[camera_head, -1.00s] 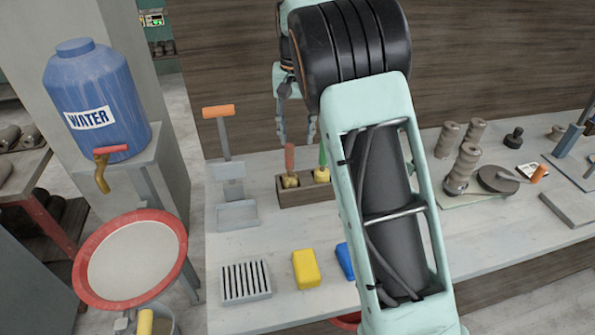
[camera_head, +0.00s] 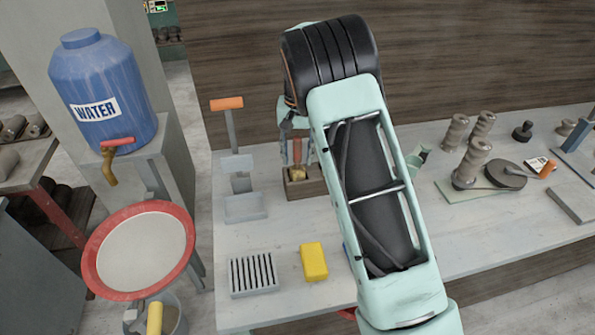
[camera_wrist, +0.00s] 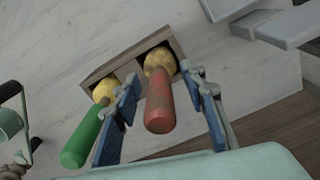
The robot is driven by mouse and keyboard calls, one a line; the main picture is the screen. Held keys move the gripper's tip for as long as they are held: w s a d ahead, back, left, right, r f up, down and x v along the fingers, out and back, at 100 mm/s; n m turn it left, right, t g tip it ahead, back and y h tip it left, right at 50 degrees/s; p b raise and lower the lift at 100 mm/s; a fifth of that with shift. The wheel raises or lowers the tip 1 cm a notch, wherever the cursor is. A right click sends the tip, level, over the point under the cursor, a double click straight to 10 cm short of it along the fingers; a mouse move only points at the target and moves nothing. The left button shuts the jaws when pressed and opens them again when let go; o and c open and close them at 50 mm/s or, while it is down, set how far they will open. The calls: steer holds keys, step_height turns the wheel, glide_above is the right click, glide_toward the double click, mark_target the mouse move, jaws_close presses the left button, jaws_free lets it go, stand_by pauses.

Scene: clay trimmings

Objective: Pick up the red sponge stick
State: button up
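The red sponge stick (camera_wrist: 159,103) stands in a wooden holder (camera_wrist: 98,76), its yellow sponge end down in a compartment. In the wrist view its red handle rises between the two blue-padded fingers of my gripper (camera_wrist: 166,112). The gripper is open, with a visible gap to the right finger; contact on the left is unclear. In the head view the red handle (camera_head: 297,150) shows between the fingers of my gripper (camera_head: 297,148), above the holder (camera_head: 306,187). A green sponge stick (camera_wrist: 86,136) stands in the neighbouring compartment, close outside the left finger.
A grey stand with an orange handle (camera_head: 226,103) is left of the holder. A yellow block (camera_head: 314,261) and a slotted grey tray (camera_head: 254,275) lie nearer on the table. Stacked clay cylinders (camera_head: 471,161) stand to the right. The wooden wall is behind.

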steer(key=shift+f, duration=0.6)
jaws_close()
steer(key=shift+r, duration=0.1)
